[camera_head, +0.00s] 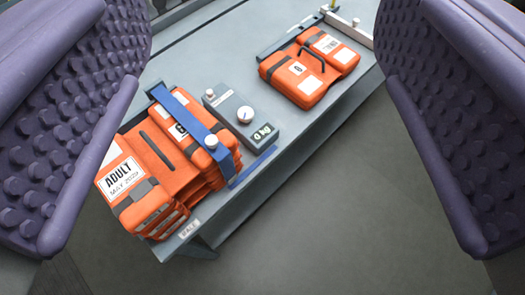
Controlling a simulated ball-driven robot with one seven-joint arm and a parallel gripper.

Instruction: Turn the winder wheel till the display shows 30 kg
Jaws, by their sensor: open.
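The winder wheel seems to be the small round white-topped knob (245,115) on the grey winder box (225,98) on the bench. The display (262,133) on the front end of that box reads 0 kg. My gripper (262,150) is open and empty, its two purple studded pads at the left and right edges of the picture. The box shows between the pads, farther off, and nothing is touched. A second small white knob (210,93) sits at the far end of the box.
The grey bench's (300,130) front edge drops to open floor.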

